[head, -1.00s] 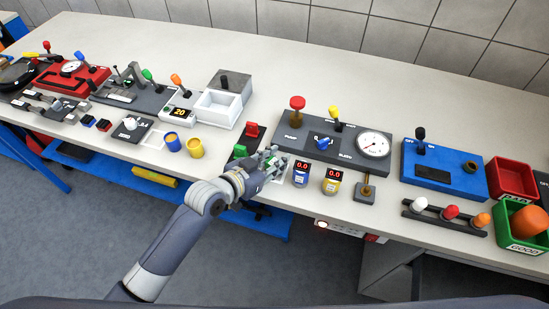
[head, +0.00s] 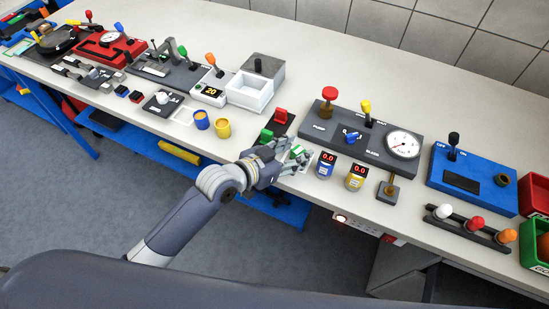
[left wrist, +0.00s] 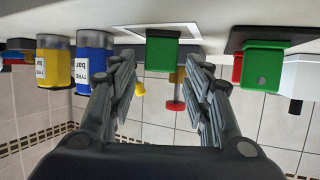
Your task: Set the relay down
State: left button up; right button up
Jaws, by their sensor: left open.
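The relay looks to be the small green block (head: 297,152) near the bench's front edge. In the left wrist view, which shows the bench at the top, the green block (left wrist: 162,52) is at a white-outlined square (left wrist: 190,31). My left gripper (head: 289,156) is open, its fingers pointing at the block. In the wrist view its fingertips (left wrist: 160,68) lie on either side of the block with gaps showing. Whether the block rests fully on the bench is hard to tell. My right gripper is not in view.
A dark base with a green block (head: 266,136) and a red block (head: 281,116) stands left of the gripper. Blue and yellow meters (head: 325,166) stand close on its right. Blue and yellow cups (head: 201,120) are further left. A grey gauge panel (head: 335,125) stands behind.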

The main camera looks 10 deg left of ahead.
pick_arm(q)
jog(key=v, duration=0.9)
jog(key=shift+b, duration=0.45)
jog(key=shift+s, duration=0.1)
jog(key=s+a+f+n+g+y, duration=0.35)
jog(key=s+a+f, duration=0.3)
jog(key=s, duration=0.25)
jog(key=s+a+f+n+g+y, duration=0.3)
jog(key=s+a+f+y, duration=0.3)
jog(key=s, duration=0.3)
notch_tip(320, 180, down, 26)
jog(key=s+a+g+h, duration=0.1)
jog(key=s+g, duration=0.1)
jog(key=s+a+f, duration=0.3)
jog(key=s+f, duration=1.2)
jog(key=s, duration=0.1)
jog(key=shift+s+m+g, duration=0.35)
